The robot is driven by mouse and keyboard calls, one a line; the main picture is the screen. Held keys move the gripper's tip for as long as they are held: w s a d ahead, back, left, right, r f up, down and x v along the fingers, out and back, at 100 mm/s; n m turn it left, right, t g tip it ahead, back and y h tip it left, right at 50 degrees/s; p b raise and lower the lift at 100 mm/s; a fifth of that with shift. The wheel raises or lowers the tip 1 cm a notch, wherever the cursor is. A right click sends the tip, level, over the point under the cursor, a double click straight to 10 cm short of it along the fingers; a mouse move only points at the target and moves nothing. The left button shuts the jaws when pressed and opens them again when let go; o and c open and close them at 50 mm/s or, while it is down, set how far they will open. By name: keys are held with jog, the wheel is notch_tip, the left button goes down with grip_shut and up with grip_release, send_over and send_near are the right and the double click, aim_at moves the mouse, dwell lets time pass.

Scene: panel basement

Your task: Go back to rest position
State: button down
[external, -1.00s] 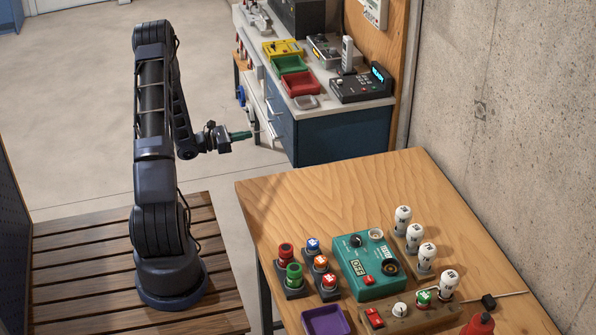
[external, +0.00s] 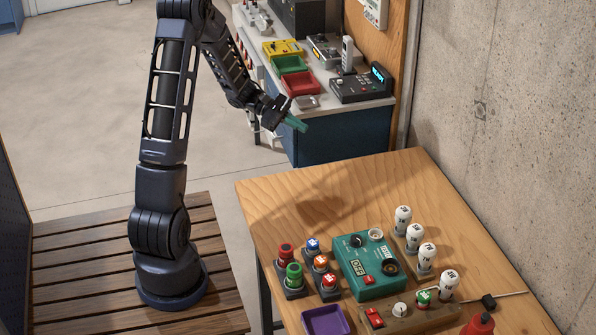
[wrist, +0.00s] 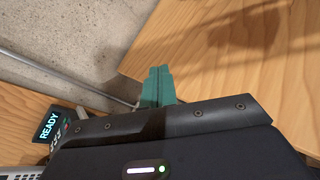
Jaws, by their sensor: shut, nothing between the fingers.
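My gripper (external: 296,123) is in the air in the external view, beyond the far left part of the wooden table (external: 400,180) and in front of the back workbench. Its green fingers are together with nothing between them. The green fingers (wrist: 158,86) also show closed in the wrist view, with the wooden table top (wrist: 230,40) at the upper right. My arm is raised and bent, reaching toward the right from its base on the slatted platform (external: 80,270).
On the table stand a teal control box (external: 368,268), a purple tray (external: 326,321), several coloured knobs and white labelled pegs. The back workbench holds a red tray (external: 300,83), a green tray (external: 290,65) and a black device (external: 362,85). A concrete wall (external: 500,130) rises at right.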

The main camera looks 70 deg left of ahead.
jog(key=s+d+r+m+g+y, duration=0.1)
jog(key=s+d+r+m+g, duration=0.2)
jog(key=d, duration=0.5)
jog(key=s+d+r+m+g, duration=0.1)
jog(key=d+r+m+g, duration=0.3)
jog(key=d, duration=0.5)
jog(key=s+d+r+m+g+y, duration=0.1)
jog(key=s+d+r+m, duration=0.1)
jog(key=d+r+m, duration=0.45)
jog(key=s+d+r+m+t+y, duration=0.1)
jog(key=s+d+r+m+y, duration=0.1)
jog(key=s+d+m, duration=0.3)
jog(key=s+d+r+m+y, duration=0.3)
jog(key=s+d+m+y, duration=0.1)
jog(key=s, duration=0.7)
jog(key=shift+s+d+r+m+t+y, duration=0.35)
jog(key=shift+d+y, duration=0.35)
jog(key=shift+d, duration=0.45)
jog(key=shift+w+f, duration=0.1)
